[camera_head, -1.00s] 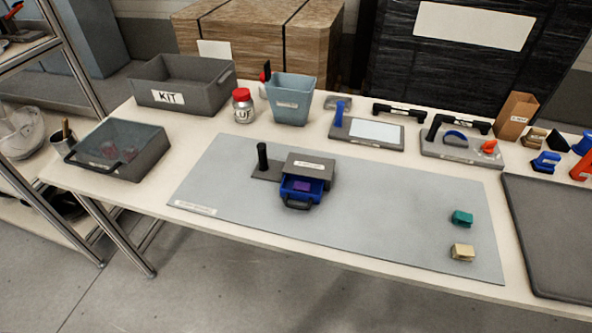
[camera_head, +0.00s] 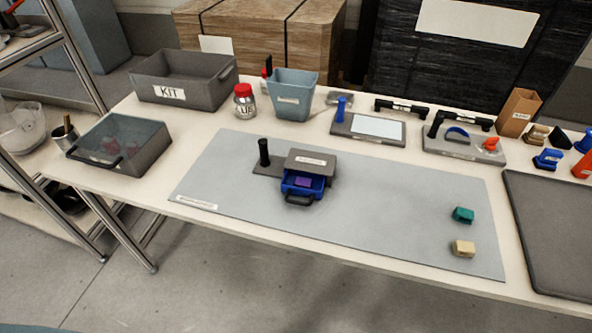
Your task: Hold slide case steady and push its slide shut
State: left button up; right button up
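The slide case (camera_head: 311,162) is a grey box with a label on top, standing on the grey mat left of its middle. Its blue slide (camera_head: 301,186) is pulled out toward the front, with a dark handle (camera_head: 298,200) on its front and a purple block (camera_head: 303,182) inside. A dark upright post (camera_head: 264,152) stands on a flat plate (camera_head: 267,169) at the left side of the case. Neither of my grippers is in view.
The grey mat (camera_head: 380,215) is mostly clear. A teal block (camera_head: 463,215) and a beige block (camera_head: 463,248) sit at its right. A lidded box (camera_head: 120,147), KIT bin (camera_head: 185,78), red-capped jar (camera_head: 244,102) and blue bin (camera_head: 291,96) stand left and behind.

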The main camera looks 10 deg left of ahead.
aim_at(318, 181)
jog(key=z, duration=3.2)
jog(key=k, duration=2.1)
jog(key=u, duration=1.55)
jog(key=i, duration=0.5)
jog(key=u, duration=0.1)
